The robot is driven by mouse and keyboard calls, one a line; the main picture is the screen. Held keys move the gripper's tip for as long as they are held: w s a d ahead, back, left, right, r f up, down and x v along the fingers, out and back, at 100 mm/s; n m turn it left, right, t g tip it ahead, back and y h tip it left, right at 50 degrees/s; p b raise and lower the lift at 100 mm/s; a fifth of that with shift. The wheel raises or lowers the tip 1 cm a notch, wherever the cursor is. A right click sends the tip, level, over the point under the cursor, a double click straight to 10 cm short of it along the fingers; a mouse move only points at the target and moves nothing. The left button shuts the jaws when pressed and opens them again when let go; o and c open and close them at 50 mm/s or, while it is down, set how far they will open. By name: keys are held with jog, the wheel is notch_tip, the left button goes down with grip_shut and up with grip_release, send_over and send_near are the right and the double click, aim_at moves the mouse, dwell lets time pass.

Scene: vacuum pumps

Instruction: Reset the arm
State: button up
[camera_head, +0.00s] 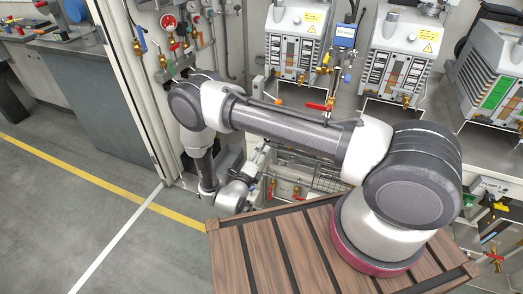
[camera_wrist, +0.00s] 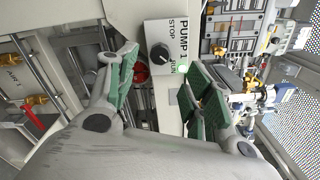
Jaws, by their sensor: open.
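My gripper (camera_wrist: 158,82) is open in the wrist view, with green pads on both fingers and nothing held between them. Beyond the fingers is a grey control panel (camera_wrist: 165,28) marked PUMP 1, STOP and RUN. Its black knob (camera_wrist: 160,53) shows in the gap between the fingers, apart from them as far as I can tell. A small green light (camera_wrist: 182,67) is lit beside the knob. In the head view my arm (camera_head: 290,128) reaches left from its base and bends down at the elbow. My gripper is mostly hidden there by the arm and the wooden top.
Pump units (camera_head: 403,50) stand on the shelf behind my arm. Red-handled valves (camera_head: 318,107) and gauges (camera_head: 168,22) are close to the arm. A slatted wooden top (camera_head: 275,255) lies under my base. The floor (camera_head: 70,215) at the left is clear.

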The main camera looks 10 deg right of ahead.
jog(key=shift+s+a, duration=0.1)
dwell(0.5)
jog(key=s+a+f+n+g+y, duration=0.2)
jog(key=f+n+g+y, duration=0.15)
jog(key=f+n, duration=0.3)
jog(key=s+a+f+n+g+y, duration=0.2)
jog(key=a+f+n+g+y, duration=0.15)
jog(key=f+n, duration=0.3)
jog(key=s+a+r+n+g+y, duration=0.2)
jog(key=a+n+g+y, duration=0.1)
jog(key=a+n, duration=0.15)
jog(key=s+d+r+n+g+y, duration=0.1)
jog(key=s+r+n+g, duration=0.2)
jog(key=r, duration=0.7)
jog(key=s+d+r+n+g+y, duration=0.1)
jog(key=s+r+n+g, duration=0.1)
jog(key=r+n, duration=0.6)
jog(key=s+d+r+t, duration=0.1)
jog(key=s+d+r, duration=0.4)
jog(key=d+r, duration=0.4)
jog(key=s+d+r+t+h, duration=0.1)
jog(key=s+d+r, duration=0.5)
jog(key=r, duration=1.1)
jog(key=s+d+r+n+t, duration=0.1)
jog(key=s+d+r, duration=0.4)
jog(key=d+r, duration=0.7)
jog(key=shift+s+d+r+t, duration=0.25)
jog(key=shift+s+r+t, duration=0.15)
jog(key=shift+r+t, duration=0.45)
